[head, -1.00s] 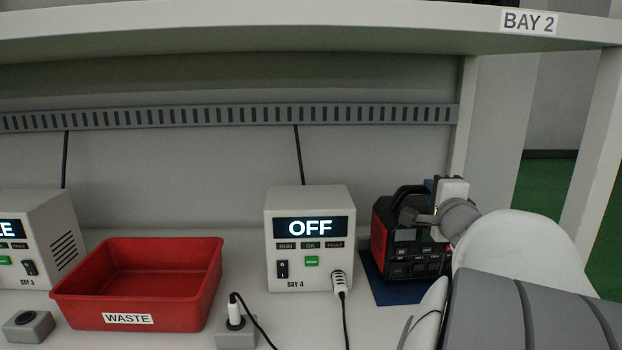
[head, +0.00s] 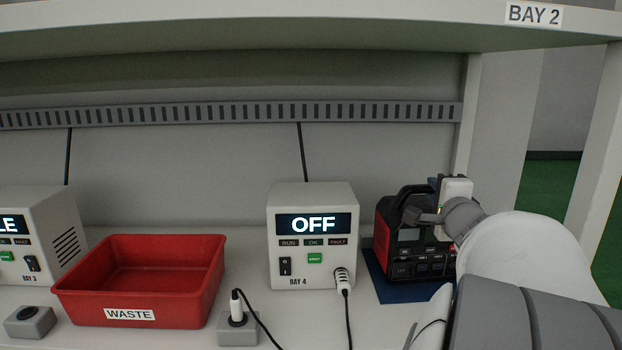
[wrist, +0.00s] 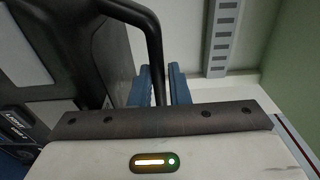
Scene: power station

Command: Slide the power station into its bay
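The power station (head: 415,249) is a black box with red sides and a black top handle. It stands upright on a blue mat (head: 381,289) at the right end of the bench. My gripper (wrist: 160,88) is at its handle (wrist: 152,32). In the wrist view the two blue fingers lie close on either side of the handle bar and look shut on it; their tips are partly hidden. In the head view my arm covers the station's right side. A BAY 2 label (head: 534,14) is on the shelf edge above right.
The BAY 4 unit (head: 312,250) stands left of the station, its screen reading OFF, with a cable plugged into its front. A red WASTE bin (head: 140,284), a socket block with a plug (head: 237,323) and the BAY 3 unit (head: 62,232) are further left. A post (head: 469,120) rises behind the station.

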